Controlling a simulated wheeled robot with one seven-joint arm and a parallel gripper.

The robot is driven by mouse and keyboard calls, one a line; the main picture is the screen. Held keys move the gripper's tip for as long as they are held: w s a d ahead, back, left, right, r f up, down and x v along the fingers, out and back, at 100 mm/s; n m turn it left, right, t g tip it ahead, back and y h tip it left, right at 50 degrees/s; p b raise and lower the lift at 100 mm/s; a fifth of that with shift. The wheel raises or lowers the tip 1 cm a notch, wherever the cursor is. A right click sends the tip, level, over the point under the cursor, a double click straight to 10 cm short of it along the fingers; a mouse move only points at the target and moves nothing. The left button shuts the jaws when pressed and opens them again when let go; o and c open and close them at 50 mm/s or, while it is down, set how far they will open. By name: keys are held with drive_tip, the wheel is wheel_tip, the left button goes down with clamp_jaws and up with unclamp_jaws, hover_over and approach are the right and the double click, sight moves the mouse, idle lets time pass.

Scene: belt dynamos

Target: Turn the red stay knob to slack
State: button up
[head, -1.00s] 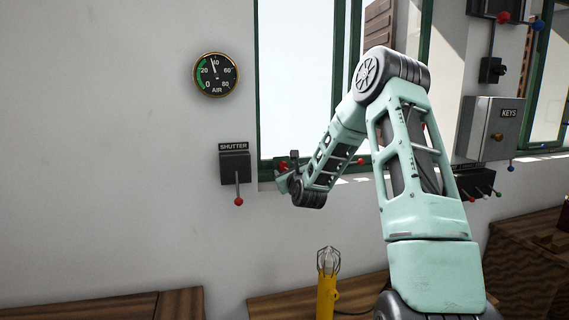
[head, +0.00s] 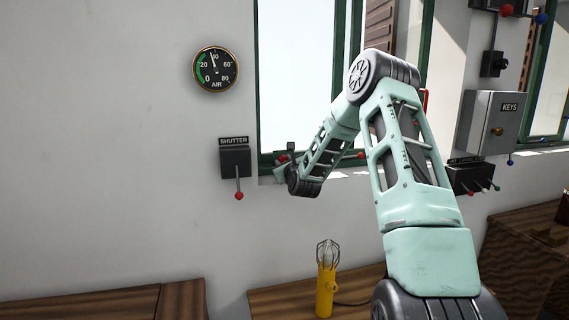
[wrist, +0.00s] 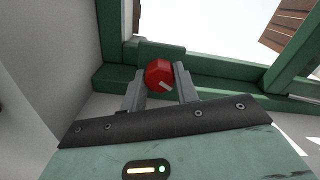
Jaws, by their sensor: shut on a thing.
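The red stay knob (wrist: 159,74) is on the green window frame's lower rail, in the middle of the wrist view. It has a pale mark pointing to its lower right. My gripper (wrist: 160,72) has one grey finger on each side of it and is shut on it. In the head view, the red knob (head: 283,158) shows small at the window's lower left corner, with my gripper (head: 282,169) at it, partly hidden by my wrist. No slack marking can be read.
A SHUTTER box (head: 235,157) with a red-tipped lever (head: 239,195) hangs close left of my gripper. An AIR gauge (head: 216,68) is above it. A yellow caged lamp (head: 326,281) stands on the wooden bench below. A KEYS box (head: 490,122) is at the right.

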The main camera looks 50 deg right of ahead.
drive_tip(key=shift+f+n+b, duration=0.15)
drive_tip(key=shift+n+b, duration=0.15)
drive_tip(key=shift+b, duration=0.15)
drive_tip(key=n+b, duration=0.1)
drive_tip(key=b, duration=0.2)
drive_tip(key=shift+f+n, duration=0.15)
drive_tip(key=shift+n, duration=0.25)
drive_tip(key=n+b, duration=0.3)
drive_tip(key=b, duration=0.1)
drive_tip(key=shift+n+b, duration=0.3)
drive_tip(key=shift+b, duration=0.05)
drive_tip(key=n+b, duration=0.3)
drive_tip(key=b, duration=0.1)
drive_tip(key=shift+n, duration=0.3)
drive_tip(key=n+b, duration=0.3)
drive_tip(key=b, duration=0.1)
drive_tip(key=shift+n, duration=0.3)
drive_tip(key=n+b, duration=0.6)
drive_tip(key=n, duration=0.1)
drive_tip(key=n+b, duration=0.3)
drive_tip(key=shift+r+n, duration=0.25)
drive_tip(key=shift+n, duration=0.15)
drive_tip(key=o, duration=1)
drive_tip(key=shift+r, duration=0.1)
